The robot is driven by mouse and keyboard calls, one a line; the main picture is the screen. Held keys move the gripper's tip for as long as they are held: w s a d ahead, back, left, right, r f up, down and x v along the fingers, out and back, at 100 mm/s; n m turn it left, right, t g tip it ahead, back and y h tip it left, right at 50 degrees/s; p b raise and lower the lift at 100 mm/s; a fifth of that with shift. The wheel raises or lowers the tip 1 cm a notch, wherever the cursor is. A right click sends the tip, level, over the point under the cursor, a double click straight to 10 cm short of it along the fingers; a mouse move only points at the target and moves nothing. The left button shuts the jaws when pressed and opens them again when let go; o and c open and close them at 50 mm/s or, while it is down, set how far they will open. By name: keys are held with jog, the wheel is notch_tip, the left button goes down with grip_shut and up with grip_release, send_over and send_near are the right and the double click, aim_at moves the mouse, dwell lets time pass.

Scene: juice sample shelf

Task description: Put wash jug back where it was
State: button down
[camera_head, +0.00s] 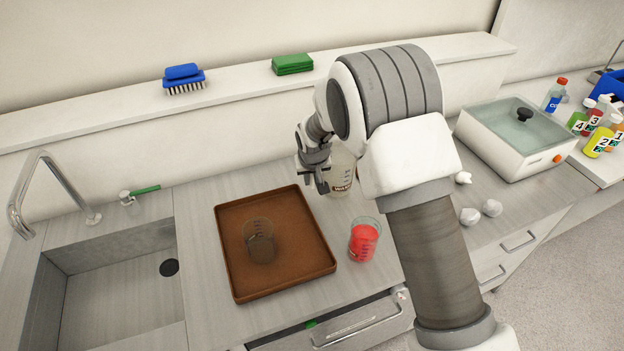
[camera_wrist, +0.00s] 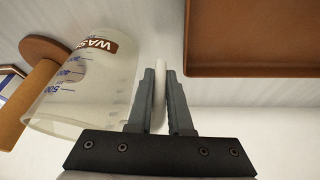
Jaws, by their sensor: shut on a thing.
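The wash jug (camera_head: 342,178) is a translucent jug with a brown "WASH" label and stands out behind my arm, right of the brown tray's far corner. My arm hides part of it. In the wrist view the jug (camera_wrist: 90,85) is on the left, with blue volume marks. My gripper (camera_head: 322,187) is at the jug's left side. In the wrist view the fingers (camera_wrist: 160,95) are shut on its pale handle (camera_wrist: 159,90). I cannot tell whether the jug's base touches the counter.
A brown tray (camera_head: 228,262) holds a beaker with dark contents (camera_head: 260,245). A beaker of red liquid (camera_head: 364,240) stands right of it. A sink (camera_head: 115,300) is at left, a water bath (camera_head: 515,140) at right. White lumps (camera_head: 470,216) lie on the counter. A shelf (camera_head: 235,82) runs behind.

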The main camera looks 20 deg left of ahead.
jog(key=shift+f, duration=0.45)
jog(key=shift+f, duration=0.2)
jog(key=c, duration=0.8)
grip_release()
jog(key=shift+c, duration=0.2)
jog(key=shift+r, duration=0.15)
jog(key=shift+r, duration=0.2)
jog(key=b+v, duration=0.1)
jog(key=v, duration=1)
jog(key=shift+r, duration=0.35)
jog(key=shift+s+d, duration=0.15)
jog(key=shift+d, duration=0.05)
